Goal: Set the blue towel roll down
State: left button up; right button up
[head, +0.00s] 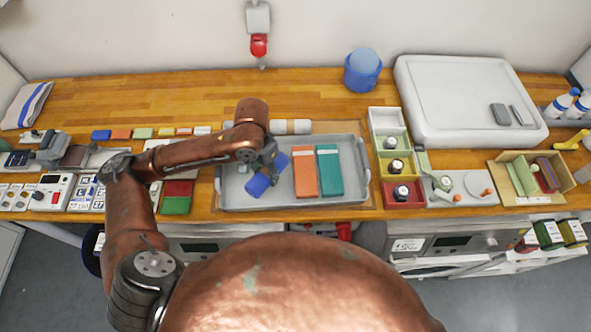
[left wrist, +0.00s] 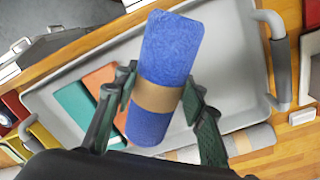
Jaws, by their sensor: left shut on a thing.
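The blue towel roll (head: 268,178) has a tan paper band around its middle. My left gripper (head: 264,170) is shut on it, over the left part of the grey tray (head: 340,197). In the left wrist view the roll (left wrist: 170,50) lies between the two fingers of the gripper (left wrist: 158,98), which close near the band. The roll is tilted; I cannot tell whether it touches the tray floor. An orange folded item (head: 304,173) and a teal folded item (head: 329,171) lie side by side in the tray, right of the roll. My right gripper is not in view.
A grey-white roll (head: 292,126) lies behind the tray. Green, yellow and red bins (head: 403,193) stand to its right. A blue round container (head: 362,72) and a large white case (head: 465,95) stand farther back. The tray floor beside the roll is partly bare.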

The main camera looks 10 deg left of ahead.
pick_arm(q)
jog(key=m+p, duration=0.1)
jog(key=d+r+m+p, duration=0.1)
jog(key=m, duration=0.1)
jog(key=r+m+p, duration=0.1)
jog(key=m, duration=0.1)
jog(key=shift+w+d, duration=0.25)
jog(key=shift+w, duration=0.1)
jog(key=m, duration=0.1)
jog(key=m+p, duration=0.1)
jog(key=m, duration=0.2)
jog(key=shift+w+d+r+p, duration=0.15)
jog(key=shift+d+r+p, duration=0.15)
jog(key=shift+p, duration=0.1)
jog(key=shift+w+f+m, duration=0.1)
jog(key=shift+w+m, duration=0.05)
jog(key=shift+m, duration=0.25)
jog(key=w+a+f, duration=0.4)
jog(key=w+a+f+p, duration=0.1)
jog(key=w+a+f, duration=0.3)
jog(key=w, duration=0.1)
jog(key=shift+w+a+f, duration=0.15)
jog(key=shift+a+f, duration=0.25)
jog(key=shift+w+a+f, duration=0.2)
jog(key=shift+f, duration=0.15)
jog(key=shift+w+a+f, duration=0.15)
jog(key=shift+f, duration=0.2)
jog(key=shift+f+p, duration=0.45)
jog(key=shift+f, duration=0.95)
